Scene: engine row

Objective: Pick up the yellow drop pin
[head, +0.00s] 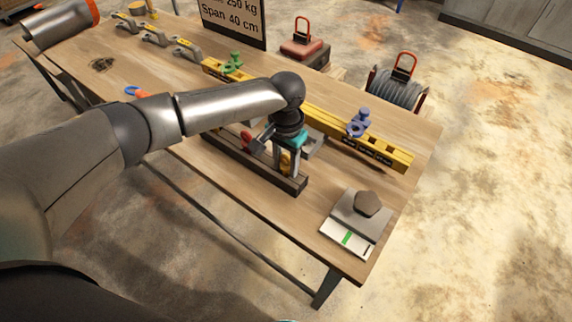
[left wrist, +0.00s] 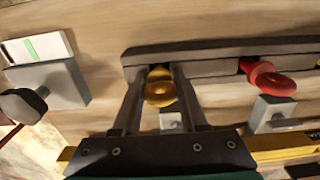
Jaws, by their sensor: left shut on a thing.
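The yellow drop pin (left wrist: 160,88) has a ring-shaped head and sits between the two fingers of my left gripper (left wrist: 160,75) in the left wrist view. The fingers are shut on it. The pin is at the dark rail (left wrist: 220,60); whether its shaft is still in the rail is hidden. In the head view my left gripper (head: 288,165) points down over the near end of the rail, with the yellow pin (head: 286,160) partly hidden between its fingers. My right gripper is not in view.
A red pin (left wrist: 268,80) stands in the same rail. A yellow beam (head: 375,148) holds blue (head: 359,123) and green (head: 233,62) pieces. A scale (head: 356,215) with a brown weight (head: 368,203) sits at the table's right end. A sign (head: 236,18) stands behind.

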